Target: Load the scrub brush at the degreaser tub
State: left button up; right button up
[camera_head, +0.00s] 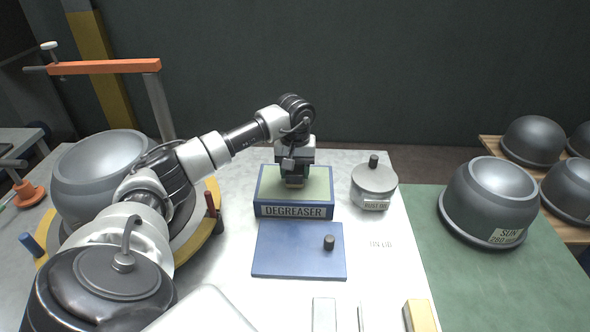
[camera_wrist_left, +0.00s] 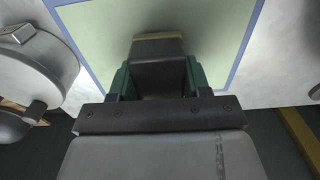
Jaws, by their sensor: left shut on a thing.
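The degreaser tub (camera_head: 312,211) is a blue box labelled DEGREASER with a pale green surface inside, standing on the white table. My left gripper (camera_head: 295,178) points down over the tub. It is shut on a dark block with a tan lower edge, which appears to be the scrub brush (camera_wrist_left: 158,48). In the left wrist view the gripper (camera_wrist_left: 158,80) has green fingers on both sides of the brush, above the pale green surface. I cannot tell whether the brush touches that surface. My right gripper does not show.
A blue lid (camera_head: 290,255) with a dark knob lies in front of the tub. A grey lidded pot (camera_head: 373,186) stands right of it. A large grey dome (camera_head: 95,165) sits in a yellow ring at left. Another dome (camera_head: 488,200) stands on the green mat (camera_head: 450,285).

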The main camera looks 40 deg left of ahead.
pick_arm(q)
jog(key=shift+f+b, duration=0.45)
jog(key=shift+f, duration=0.15)
dwell(1.4)
jog(key=shift+r+p, duration=2.45)
jog(key=shift+r, duration=1.15)
jog(key=shift+f, duration=0.1)
